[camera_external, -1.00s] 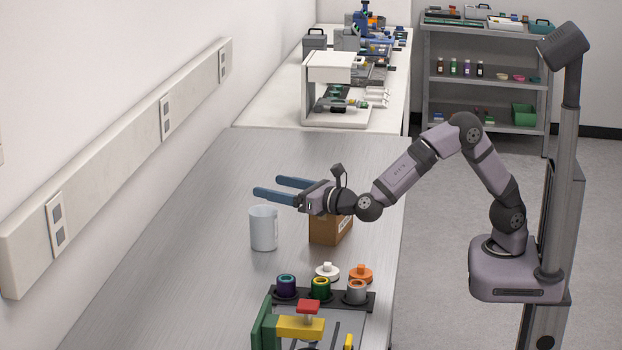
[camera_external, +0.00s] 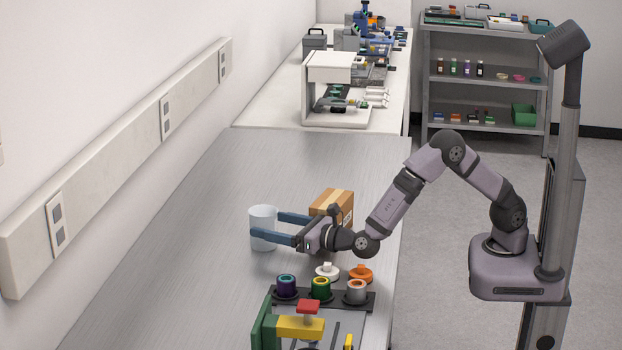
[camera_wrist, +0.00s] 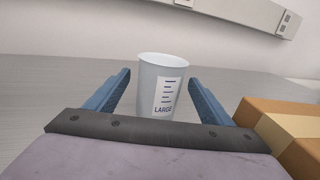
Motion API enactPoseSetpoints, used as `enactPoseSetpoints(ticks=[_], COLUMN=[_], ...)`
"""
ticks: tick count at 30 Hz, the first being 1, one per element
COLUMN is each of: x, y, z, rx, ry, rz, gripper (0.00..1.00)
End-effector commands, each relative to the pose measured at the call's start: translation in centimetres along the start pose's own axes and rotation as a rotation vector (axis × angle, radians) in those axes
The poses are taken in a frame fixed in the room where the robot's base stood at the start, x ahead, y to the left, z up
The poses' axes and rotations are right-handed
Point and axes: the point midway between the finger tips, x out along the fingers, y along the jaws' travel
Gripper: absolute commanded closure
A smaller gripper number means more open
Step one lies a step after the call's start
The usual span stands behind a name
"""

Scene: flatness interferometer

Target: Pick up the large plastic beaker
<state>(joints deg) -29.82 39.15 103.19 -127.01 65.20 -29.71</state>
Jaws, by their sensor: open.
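The large plastic beaker (camera_external: 263,217) is a pale, open-topped cup standing upright on the metal bench. In the wrist view the beaker (camera_wrist: 150,78) shows a label reading LARGE with scale marks. My gripper (camera_external: 265,226) is open, with two long blue fingers pointing left at the beaker. In the wrist view my gripper (camera_wrist: 162,82) has one finger on each side of the beaker, with the beaker between or just past the fingertips. I cannot tell whether either finger touches it. The beaker's lower part is partly hidden by the near finger and the gripper body.
A cardboard box (camera_external: 333,203) stands just behind my gripper; in the wrist view the box (camera_wrist: 285,125) is close to the right finger. A dark rack (camera_external: 304,299) with coloured rings, and white and orange knobbed pieces, lie in front. The bench left of the beaker is clear.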

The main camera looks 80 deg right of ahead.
Motion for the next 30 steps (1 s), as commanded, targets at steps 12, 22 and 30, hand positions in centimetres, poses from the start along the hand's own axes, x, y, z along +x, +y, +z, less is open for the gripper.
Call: enactPoseSetpoints(ticks=[12, 22, 30], x=[1.6, 5.6, 6.5], y=[-0.1, -0.1, 0.0], z=[0.1, 0.1, -0.1], rx=[-0.001, -0.001, -0.002], ry=[0.001, 0.002, 0.002], rz=[-0.001, -0.001, 0.001], gripper=[0.25, 0.25, 0.25])
